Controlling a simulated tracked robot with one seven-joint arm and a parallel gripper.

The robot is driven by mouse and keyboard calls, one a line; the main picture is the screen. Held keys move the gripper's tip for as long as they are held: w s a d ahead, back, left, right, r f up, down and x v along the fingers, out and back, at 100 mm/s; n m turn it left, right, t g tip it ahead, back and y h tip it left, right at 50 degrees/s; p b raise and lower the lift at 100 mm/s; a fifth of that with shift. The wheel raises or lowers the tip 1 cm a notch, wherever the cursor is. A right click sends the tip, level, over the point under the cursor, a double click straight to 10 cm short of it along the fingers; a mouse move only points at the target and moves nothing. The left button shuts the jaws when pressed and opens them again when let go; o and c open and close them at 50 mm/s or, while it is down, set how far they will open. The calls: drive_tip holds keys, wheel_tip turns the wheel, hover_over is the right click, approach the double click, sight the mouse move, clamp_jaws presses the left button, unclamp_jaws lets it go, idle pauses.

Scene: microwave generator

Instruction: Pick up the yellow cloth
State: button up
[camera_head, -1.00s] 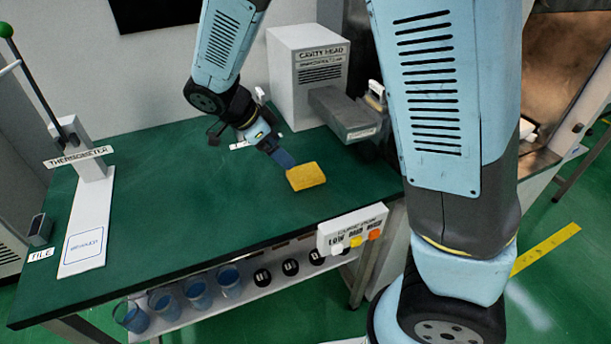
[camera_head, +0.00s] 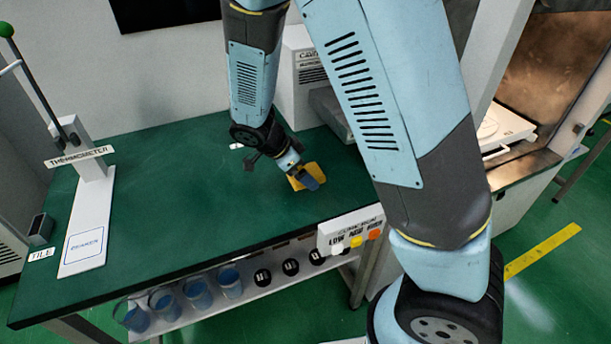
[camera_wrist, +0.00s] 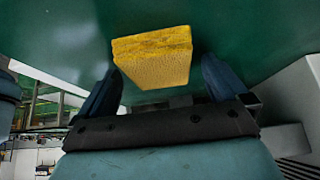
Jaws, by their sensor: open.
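The yellow cloth (camera_head: 311,169) is a thick, sponge-like block on the green bench top, near its right part. In the wrist view the cloth (camera_wrist: 155,57) lies just beyond and partly between my two blue fingers. My gripper (camera_head: 306,181) is over the cloth in the head view and hides part of it. In the wrist view my gripper (camera_wrist: 160,85) is open, with a finger to each side of the cloth's near end. The fingers are not closed on it, and I cannot tell whether either touches it.
A thermometer stand (camera_head: 92,195) is at the left. A power control box (camera_head: 351,232) is on the front edge. The cavity head unit (camera_head: 300,75) stands behind, partly hidden by my arm. Several blue beakers (camera_head: 197,294) are on a shelf below. The bench middle (camera_head: 190,190) is clear.

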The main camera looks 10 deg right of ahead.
drive_tip(key=shift+d+f, duration=0.1)
drive_tip(key=shift+f, duration=0.05)
drive_tip(key=c, duration=1.1)
drive_tip(key=shift+c, duration=0.6)
drive_tip(key=shift+r, duration=0.65)
drive_tip(key=s+d+r, duration=0.4)
drive_tip(key=s+r, duration=0.7)
drive_tip(key=s, duration=0.2)
drive_tip(key=shift+s+r, duration=0.2)
drive_tip(key=shift+r, duration=0.15)
